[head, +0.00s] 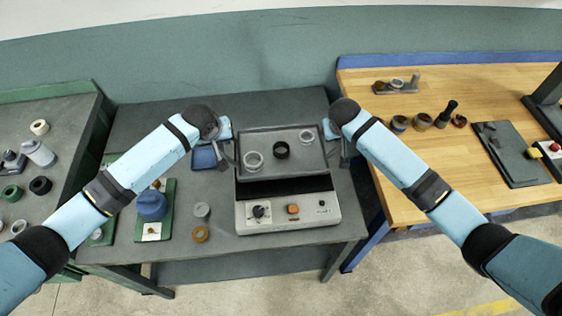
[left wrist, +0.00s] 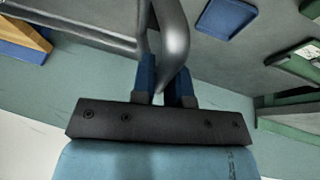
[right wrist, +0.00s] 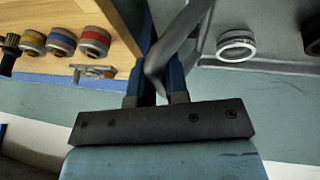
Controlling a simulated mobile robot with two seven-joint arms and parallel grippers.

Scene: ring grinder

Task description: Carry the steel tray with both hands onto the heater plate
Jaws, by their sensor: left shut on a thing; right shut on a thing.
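The steel tray (head: 260,140) is a shallow grey tray in the middle of the head view. It carries two pale rings (head: 253,160) (head: 306,136) and one black ring (head: 281,150). The heater plate (head: 285,187) is a pale box with a dark top; the tray covers its rear part, and a dark strip shows in front. I cannot tell whether the tray touches it. My left gripper (left wrist: 166,80) is shut on the tray's left handle (left wrist: 174,45). My right gripper (right wrist: 160,82) is shut on the right handle (right wrist: 170,45).
The heater's front panel (head: 288,212) has a knob and an orange button. A blue dish (head: 206,158) lies left of the tray; a green board with a blue part (head: 152,205) and small rings are nearer. A wooden bench (head: 440,150) stands right, a green-edged bench (head: 60,150) left.

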